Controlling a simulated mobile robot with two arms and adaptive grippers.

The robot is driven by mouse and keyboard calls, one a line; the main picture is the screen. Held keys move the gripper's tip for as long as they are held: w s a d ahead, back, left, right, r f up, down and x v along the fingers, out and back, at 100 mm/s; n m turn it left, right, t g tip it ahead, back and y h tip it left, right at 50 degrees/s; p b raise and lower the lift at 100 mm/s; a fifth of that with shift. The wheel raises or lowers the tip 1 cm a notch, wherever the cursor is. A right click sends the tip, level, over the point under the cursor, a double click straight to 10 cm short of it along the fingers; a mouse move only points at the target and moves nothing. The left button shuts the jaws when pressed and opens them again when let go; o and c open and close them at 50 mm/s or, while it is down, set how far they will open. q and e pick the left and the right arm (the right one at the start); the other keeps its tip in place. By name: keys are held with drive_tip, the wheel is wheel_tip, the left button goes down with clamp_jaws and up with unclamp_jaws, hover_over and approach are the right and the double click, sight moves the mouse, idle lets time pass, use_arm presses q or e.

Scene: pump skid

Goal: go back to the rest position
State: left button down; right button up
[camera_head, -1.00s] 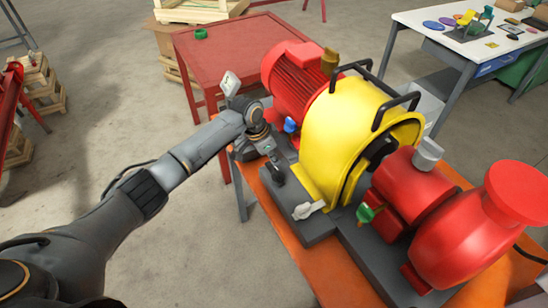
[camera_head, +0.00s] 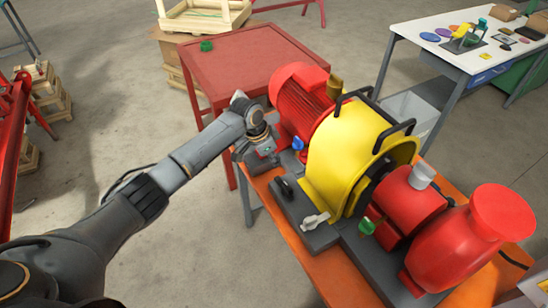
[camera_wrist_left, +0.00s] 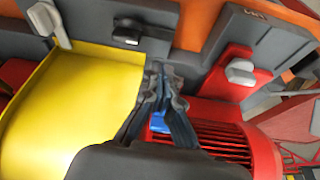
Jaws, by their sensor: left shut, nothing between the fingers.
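My left gripper (camera_head: 262,158) is beside the red motor (camera_head: 300,103), over the near edge of the grey skid base (camera_head: 318,238). In the left wrist view its two fingers (camera_wrist_left: 162,78) are together and empty, pointing at the grey base. The yellow guard (camera_head: 343,150) is to their left there, and the red motor's ribbed body (camera_wrist_left: 222,130) is to their lower right. A blue handle (camera_wrist_left: 158,122) shows partly behind the fingers; whether they touch it I cannot tell. My right gripper is not in view.
A black handle (camera_head: 284,187), a white handle (camera_head: 314,220) and a green handle (camera_head: 367,226) stick out along the skid. The red pump (camera_head: 455,248) is at the right. A red table (camera_head: 245,68) stands behind. Open floor (camera_head: 120,100) lies to the left.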

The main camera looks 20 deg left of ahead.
use_arm(q)
drive_tip(key=s+d+f+n, duration=0.1)
drive_tip(key=s+d+f, duration=0.2)
drive_tip(key=s, duration=0.6)
drive_tip(key=s+d+f, duration=0.2)
drive_tip(key=s+d, duration=0.2)
drive_tip(key=s, duration=0.4)
drive_tip(key=s+a+r+n+y, duration=0.1)
drive_tip(key=s+a+r+n, duration=0.1)
drive_tip(key=s+a, duration=0.3)
drive_tip(key=s+a+r+n+t+y, duration=0.1)
drive_tip(key=s+a+r+n, duration=0.15)
drive_tip(key=s, duration=0.55)
drive_tip(key=s+a+r+n+y, duration=0.1)
drive_tip(key=s+a+n, duration=0.25)
drive_tip(key=s, duration=0.25)
wheel_tip(320, 180, down, 34)
drive_tip(key=s+f+m+g+b, duration=0.1)
drive_tip(key=s+b, duration=0.2)
drive_tip(key=b, duration=0.5)
drive_tip(key=s+a+f+b, duration=0.1)
drive_tip(key=s+f+b, duration=0.1)
drive_tip(key=s+f, duration=0.6)
drive_tip(key=s+a+f+g+b, duration=0.1)
drive_tip(key=s+a+f+b, duration=0.1)
drive_tip(key=s+f, duration=0.6)
wheel_tip(320, 180, down, 5)
drive_tip(key=shift+a+r+b, duration=0.1)
drive_tip(key=shift+a+b, duration=0.1)
drive_tip(key=shift+b, duration=0.55)
